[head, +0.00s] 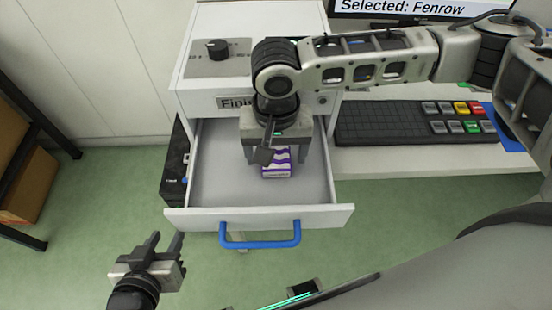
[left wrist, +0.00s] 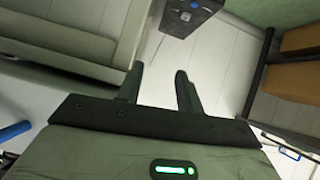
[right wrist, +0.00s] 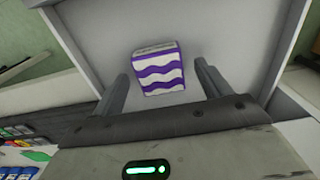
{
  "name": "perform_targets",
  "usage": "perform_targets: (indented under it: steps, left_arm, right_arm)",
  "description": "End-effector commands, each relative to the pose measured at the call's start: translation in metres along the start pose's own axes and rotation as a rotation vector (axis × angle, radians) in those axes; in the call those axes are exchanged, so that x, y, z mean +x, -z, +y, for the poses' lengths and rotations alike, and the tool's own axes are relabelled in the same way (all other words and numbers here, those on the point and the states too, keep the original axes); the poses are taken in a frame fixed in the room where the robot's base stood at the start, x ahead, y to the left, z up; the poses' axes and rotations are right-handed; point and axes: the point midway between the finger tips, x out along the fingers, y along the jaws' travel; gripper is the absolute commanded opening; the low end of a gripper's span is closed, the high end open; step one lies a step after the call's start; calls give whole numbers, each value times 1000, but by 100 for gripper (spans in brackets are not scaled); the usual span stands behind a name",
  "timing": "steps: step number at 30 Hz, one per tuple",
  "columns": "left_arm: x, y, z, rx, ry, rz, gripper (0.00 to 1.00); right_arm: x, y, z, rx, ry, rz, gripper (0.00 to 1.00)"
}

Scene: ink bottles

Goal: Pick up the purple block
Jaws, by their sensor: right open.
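The purple block (head: 276,162) is a small box with purple and white wavy stripes. It lies inside the open drawer (head: 215,182), towards its right side. In the right wrist view the block (right wrist: 158,70) shows between and beyond the fingers. My right gripper (head: 278,158) is open above the drawer, pointing down over the block; its fingers (right wrist: 166,85) stand apart on either side of it. I cannot tell whether they touch it. My left gripper (head: 166,240) is open and empty in front of the drawer, at the lower left; it also shows in the left wrist view (left wrist: 160,80).
The drawer's blue handle (head: 260,236) faces me. The white cabinet with a black knob (head: 217,48) stands behind. A dark keypad with coloured keys (head: 390,122) lies on the desk to the right, below a monitor (head: 420,8). Shelves with boxes (head: 25,160) stand left.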

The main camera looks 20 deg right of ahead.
Motion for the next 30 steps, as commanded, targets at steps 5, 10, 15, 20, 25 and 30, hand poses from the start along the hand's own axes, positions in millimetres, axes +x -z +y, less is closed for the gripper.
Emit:
perform_targets:
  steps: [5, 10, 15, 20, 25, 30]
  left_arm:
    - [0, 0, 0, -1, 0, 0, 36]
    - [0, 0, 0, 0, 1, 0, 36]
    - [0, 0, 0, 0, 1, 0, 36]
    - [-1, 1, 0, 0, 1, 0, 36]
    - [-3, 3, 0, 3, 2, -1, 36]
    - [-5, 4, 0, 8, 5, -6, 36]
  right_arm:
    - [0, 0, 0, 0, 0, 0, 51]
    - [-1, 0, 0, -1, 0, 0, 26]
    - [-1, 0, 0, -1, 1, 0, 22]
    - [-6, 0, -1, -1, 2, 0, 22]
    - [-26, 0, -1, -1, 3, 1, 22]
    - [-58, -20, -9, -9, 4, 1, 22]
